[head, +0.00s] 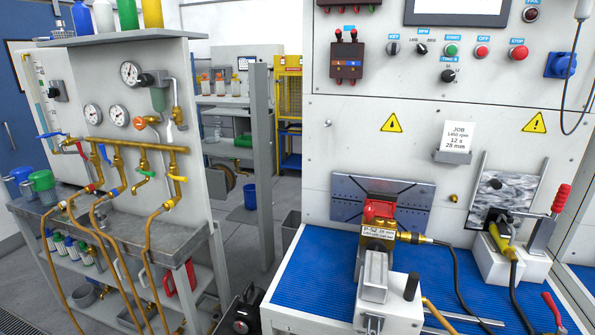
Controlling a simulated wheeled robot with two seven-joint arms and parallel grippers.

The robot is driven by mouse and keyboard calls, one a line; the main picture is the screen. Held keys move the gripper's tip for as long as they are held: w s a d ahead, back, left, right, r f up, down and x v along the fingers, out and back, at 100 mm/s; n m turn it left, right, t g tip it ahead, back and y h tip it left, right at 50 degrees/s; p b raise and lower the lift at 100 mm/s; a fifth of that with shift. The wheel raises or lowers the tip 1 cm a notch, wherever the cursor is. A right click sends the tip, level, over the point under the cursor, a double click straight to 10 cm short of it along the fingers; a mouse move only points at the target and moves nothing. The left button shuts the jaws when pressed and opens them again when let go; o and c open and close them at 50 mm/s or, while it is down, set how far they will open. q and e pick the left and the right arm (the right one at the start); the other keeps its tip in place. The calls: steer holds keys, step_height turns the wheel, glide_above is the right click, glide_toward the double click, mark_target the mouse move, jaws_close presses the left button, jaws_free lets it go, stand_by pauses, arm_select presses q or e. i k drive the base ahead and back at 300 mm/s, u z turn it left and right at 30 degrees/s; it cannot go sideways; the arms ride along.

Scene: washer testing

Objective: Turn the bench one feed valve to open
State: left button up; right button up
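A brass pipe manifold (135,145) runs across the grey panel at the left, above a metal bench (140,226). Several small valves with coloured handles sit on it: a red handle (81,149), a blue one (104,153), a green one (142,175) and a yellow one (178,178). Another blue lever (48,135) is at the pipe's left end, and an orange round handle (140,122) sits above it. No label readable here shows which valve is the bench one feed valve, and I cannot tell whether it is open. Neither of my grippers is in view.
Brass-coloured hoses (107,255) hang from the manifold over the bench front. A grey post (263,165) stands between the panel and the right test bench with its blue mat (310,275). A clamped fitting (376,240) and a red-handled clamp (561,198) stand on that bench.

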mark_target(547, 296)
steer(key=z, duration=1.75)
steer(key=k, duration=0.6)
steer(key=z, duration=0.9)
steer(key=i, duration=1.4)
steer(key=u, duration=0.15)
